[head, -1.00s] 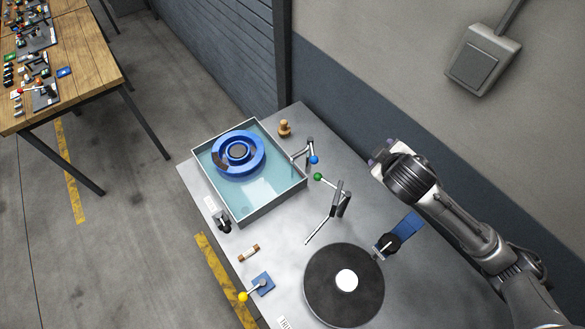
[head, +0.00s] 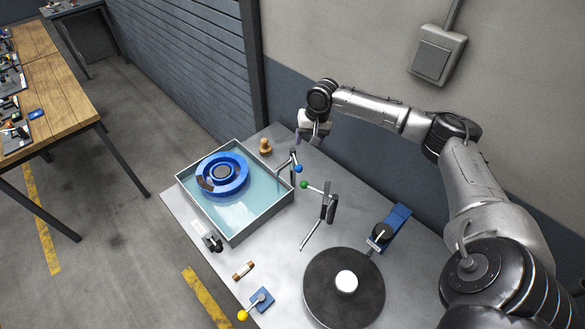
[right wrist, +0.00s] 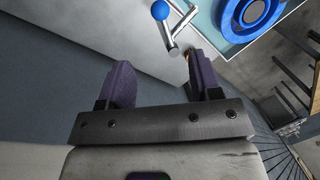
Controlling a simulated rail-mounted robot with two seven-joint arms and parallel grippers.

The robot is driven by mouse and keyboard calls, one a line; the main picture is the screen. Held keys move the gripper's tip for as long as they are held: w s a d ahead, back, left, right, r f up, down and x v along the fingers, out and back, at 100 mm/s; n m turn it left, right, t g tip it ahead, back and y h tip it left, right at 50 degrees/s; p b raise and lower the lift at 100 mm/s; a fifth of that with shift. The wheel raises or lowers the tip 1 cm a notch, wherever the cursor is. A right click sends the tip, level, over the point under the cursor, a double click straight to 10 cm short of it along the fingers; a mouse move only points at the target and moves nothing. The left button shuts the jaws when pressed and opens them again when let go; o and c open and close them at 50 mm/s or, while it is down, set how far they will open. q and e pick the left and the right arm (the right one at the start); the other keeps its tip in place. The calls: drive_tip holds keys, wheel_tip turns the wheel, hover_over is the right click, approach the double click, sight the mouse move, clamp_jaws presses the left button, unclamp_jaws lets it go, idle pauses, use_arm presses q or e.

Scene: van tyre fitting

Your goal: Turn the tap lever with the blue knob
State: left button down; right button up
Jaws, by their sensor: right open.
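The tap with the blue knob (head: 298,169) stands at the right rim of the water tank (head: 236,237). In the right wrist view the blue knob (right wrist: 160,10) sits at the end of the metal lever (right wrist: 168,33), beyond the fingertips. My right gripper (head: 301,136) is above the bench's back edge, behind the tap. It also shows in the right wrist view (right wrist: 160,80), where its two purple fingers are apart with nothing between them. It appears apart from the lever. My left gripper is out of view.
A green-knobbed lever (head: 304,185) stands close right of the tap. A blue ring (head: 240,175) lies in the tank. A wooden peg (head: 265,146) stands behind it. A black disc (head: 325,292) and a yellow-knobbed lever (head: 243,315) are nearer. The wall (head: 365,120) is close behind.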

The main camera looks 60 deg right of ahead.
sight(299, 166)
drive_tip(key=f, duration=0.4)
drive_tip(key=w+a+f, duration=0.1)
drive_tip(key=f, duration=0.4)
drive_tip(key=w+f, duration=0.1)
drive_tip(key=f, duration=0.3)
drive_tip(key=shift+a+f+p, duration=0.3)
drive_tip(key=shift+a, duration=0.05)
drive_tip(key=shift+c, duration=0.4)
clamp_jaws()
